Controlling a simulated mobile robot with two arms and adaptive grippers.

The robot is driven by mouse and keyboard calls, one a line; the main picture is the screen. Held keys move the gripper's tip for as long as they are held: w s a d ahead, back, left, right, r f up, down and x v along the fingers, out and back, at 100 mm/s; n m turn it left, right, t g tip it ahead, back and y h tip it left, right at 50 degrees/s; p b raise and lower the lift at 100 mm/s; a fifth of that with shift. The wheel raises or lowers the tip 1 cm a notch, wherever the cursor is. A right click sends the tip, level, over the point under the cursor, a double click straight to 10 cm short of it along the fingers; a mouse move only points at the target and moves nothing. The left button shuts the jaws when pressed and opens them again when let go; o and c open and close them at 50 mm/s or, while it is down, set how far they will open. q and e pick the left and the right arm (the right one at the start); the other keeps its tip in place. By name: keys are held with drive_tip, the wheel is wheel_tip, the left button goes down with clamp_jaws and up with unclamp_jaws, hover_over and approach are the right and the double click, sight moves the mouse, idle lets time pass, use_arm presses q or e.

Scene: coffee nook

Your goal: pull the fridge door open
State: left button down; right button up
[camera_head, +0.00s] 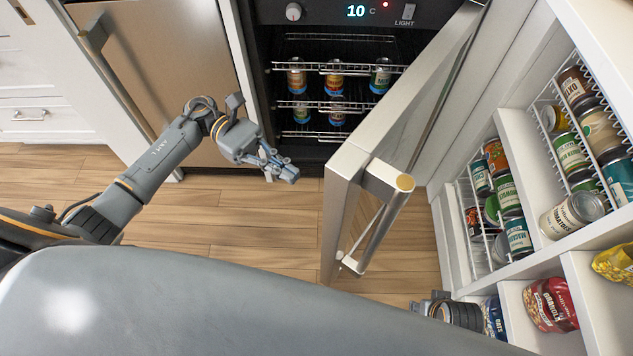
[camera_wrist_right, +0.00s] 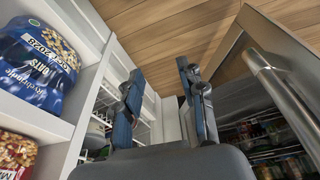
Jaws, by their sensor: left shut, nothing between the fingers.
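The fridge (camera_head: 330,75) stands at the top middle of the head view, with cans on its wire shelves. Its steel-framed glass door (camera_head: 400,95) stands wide open, swung out to the right. The bar handle (camera_head: 375,235) is on the door's outer side. My left gripper (camera_head: 290,175) is shut and empty, in front of the fridge opening and left of the door's free edge, apart from it. In the right wrist view the door (camera_wrist_right: 232,50) and handle (camera_wrist_right: 285,85) are at the right. My right gripper (camera_wrist_right: 160,72) is open and empty, apart from the handle.
A white shelf unit (camera_head: 525,165) with cans and bags lines the right side, close to my right gripper. A steel appliance front (camera_head: 160,60) with a bar handle stands at upper left. Wooden floor (camera_head: 240,205) is clear before the fridge.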

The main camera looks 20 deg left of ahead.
use_arm(q)
drive_tip(key=p+x, duration=0.1)
drive_tip(key=x, duration=0.6)
use_arm(e)
drive_tip(key=f, duration=0.1)
drive_tip(key=s+f, duration=0.1)
drive_tip(key=f, duration=0.3)
drive_tip(key=shift+s, duration=0.35)
use_arm(q)
drive_tip(key=shift+d, duration=0.1)
